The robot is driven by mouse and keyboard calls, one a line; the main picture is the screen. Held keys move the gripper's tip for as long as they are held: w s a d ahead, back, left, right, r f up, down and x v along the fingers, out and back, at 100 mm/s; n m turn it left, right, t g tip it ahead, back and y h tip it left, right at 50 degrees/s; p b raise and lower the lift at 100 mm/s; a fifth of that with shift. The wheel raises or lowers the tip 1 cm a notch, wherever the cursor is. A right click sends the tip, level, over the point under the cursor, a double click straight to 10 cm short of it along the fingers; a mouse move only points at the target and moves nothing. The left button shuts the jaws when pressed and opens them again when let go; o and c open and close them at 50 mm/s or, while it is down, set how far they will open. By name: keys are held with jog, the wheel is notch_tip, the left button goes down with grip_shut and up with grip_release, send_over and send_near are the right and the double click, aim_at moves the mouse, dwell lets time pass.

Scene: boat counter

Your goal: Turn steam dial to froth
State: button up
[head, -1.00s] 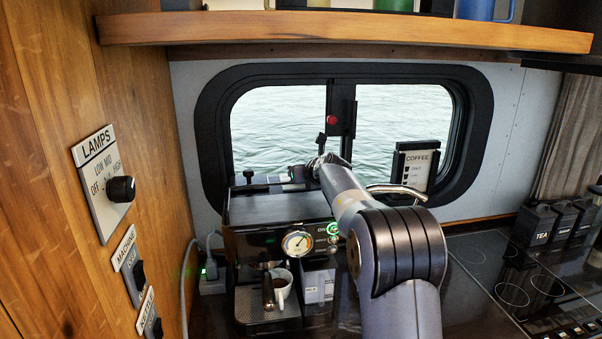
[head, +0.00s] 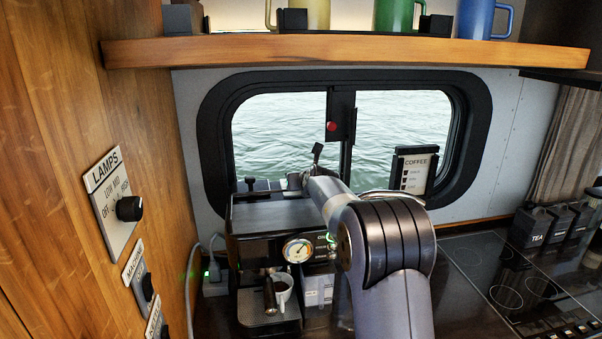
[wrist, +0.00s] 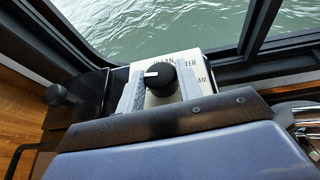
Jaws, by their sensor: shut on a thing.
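The steam dial (wrist: 161,80) is a black round knob on a pale label plate (wrist: 205,82), seen in the wrist view. Its white pointer mark faces left. Parts of words show around it, ending in "EAN", "TER" and "AM"; the rest of the lettering is hidden. My gripper (wrist: 158,88) has its two grey fingers on either side of the knob, shut on it. In the head view the dial is hard to make out behind my arm, at the top back of the coffee machine (head: 268,212).
A black knob (wrist: 58,95) stands left of the dial. The window (head: 290,130) is close behind. A wooden shelf (head: 350,52) with mugs overhangs the machine. A coffee sign (head: 413,172) stands to the right.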

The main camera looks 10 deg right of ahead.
jog(key=o, duration=1)
jog(key=b+v, duration=0.2)
jog(key=v, duration=0.8)
jog(key=shift+s+r, duration=0.1)
jog(key=shift+s, duration=0.3)
